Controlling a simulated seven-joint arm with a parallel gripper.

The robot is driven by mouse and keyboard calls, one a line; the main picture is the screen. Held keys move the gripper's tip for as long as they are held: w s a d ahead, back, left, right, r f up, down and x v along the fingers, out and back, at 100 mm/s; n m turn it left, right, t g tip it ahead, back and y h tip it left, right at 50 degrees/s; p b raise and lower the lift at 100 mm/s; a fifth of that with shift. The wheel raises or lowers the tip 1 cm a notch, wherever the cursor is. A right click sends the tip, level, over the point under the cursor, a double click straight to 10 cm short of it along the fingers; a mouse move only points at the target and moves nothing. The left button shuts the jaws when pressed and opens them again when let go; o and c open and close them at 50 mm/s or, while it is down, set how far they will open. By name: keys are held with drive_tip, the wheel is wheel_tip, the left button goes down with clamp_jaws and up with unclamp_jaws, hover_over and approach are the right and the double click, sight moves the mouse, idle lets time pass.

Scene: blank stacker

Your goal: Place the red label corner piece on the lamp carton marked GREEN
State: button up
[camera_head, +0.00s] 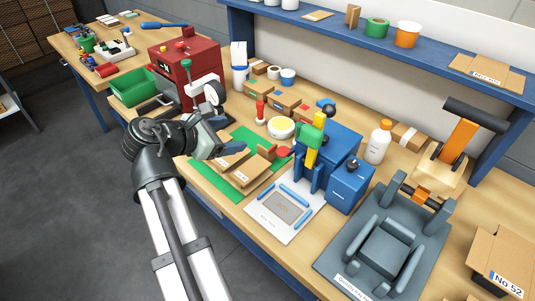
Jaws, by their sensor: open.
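My gripper (231,137) is open, with nothing seen between its fingers. It is over the left part of the green mat (207,180). Two brown cardboard pieces lie on this mat: one (232,160) just below my gripper and partly covered by it, the other (254,171) to its right. Their labels are too small to read, so I cannot tell which is the red label corner piece. Small brown cartons stand behind the mat, one (257,90) at the left and one (284,105) nearer the middle. I cannot read the word GREEN on either.
A red machine (181,68) and a green bin (133,90) stand left of the mat. A blue press (340,143) stands to its right, with a white board (268,228) in front. A red-handled stamp (260,111) and round tub (281,128) stand behind the mat.

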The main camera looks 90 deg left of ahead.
drive_tip(key=s+d+n+y, duration=0.1)
drive_tip(key=n, duration=0.3)
approach(263, 148)
drive_tip(key=x, duration=0.8)
drive_tip(key=shift+f, duration=0.25)
drive_tip(key=c, duration=1.2)
drive_tip(key=shift+r+y, duration=0.15)
drive_tip(key=shift+y, duration=0.15)
